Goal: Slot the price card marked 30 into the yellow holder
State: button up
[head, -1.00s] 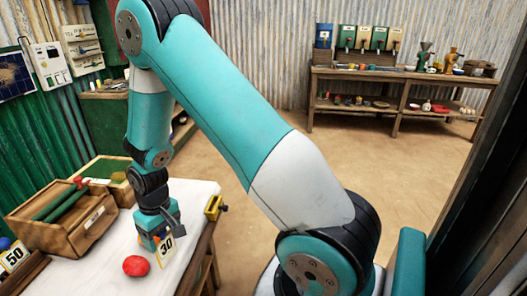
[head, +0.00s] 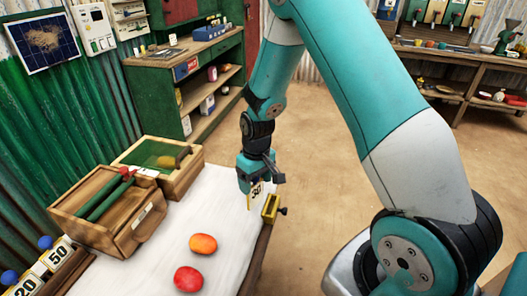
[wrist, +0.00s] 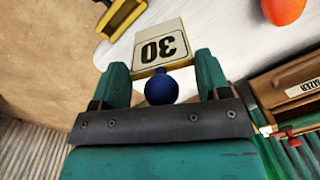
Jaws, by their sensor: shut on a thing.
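The price card marked 30 (head: 257,189) hangs below my gripper (head: 252,176), near the yellow holder. In the wrist view, my gripper (wrist: 160,85) is shut on the card's blue ball knob (wrist: 161,90). The white card (wrist: 158,46) extends beyond the fingertips and its 30 reads upside down. The yellow holder (head: 271,208) is at the table's right edge, slightly right of and below the card in the head view. In the wrist view, the holder (wrist: 121,16) is at the top, left of the card and apart from it. Its slot is hard to see.
The white tabletop (head: 225,210) holds orange (head: 203,244) and red (head: 187,279) round fruits. Wooden crates (head: 97,210) stand at the left, with cards marked 50 (head: 58,255) and 20 (head: 24,287) in front. The floor right of the table is clear.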

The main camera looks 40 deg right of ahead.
jog(key=d+r+n+p, duration=0.2)
jog(key=d+r+n, duration=0.15)
jog(key=d, duration=0.25)
notch_tip(320, 180, down, 6)
jog(key=b, duration=0.5)
jog(key=shift+w+f+n, duration=0.15)
jog(key=shift+w+n, duration=0.1)
jog(key=shift+n, duration=0.2)
jog(key=shift+f, duration=0.1)
dwell(0.5)
jog(key=shift+s+f+b, duration=0.15)
jog(key=shift+f+b, duration=0.95)
jog(key=shift+f, duration=0.3)
jog(key=shift+r, duration=0.1)
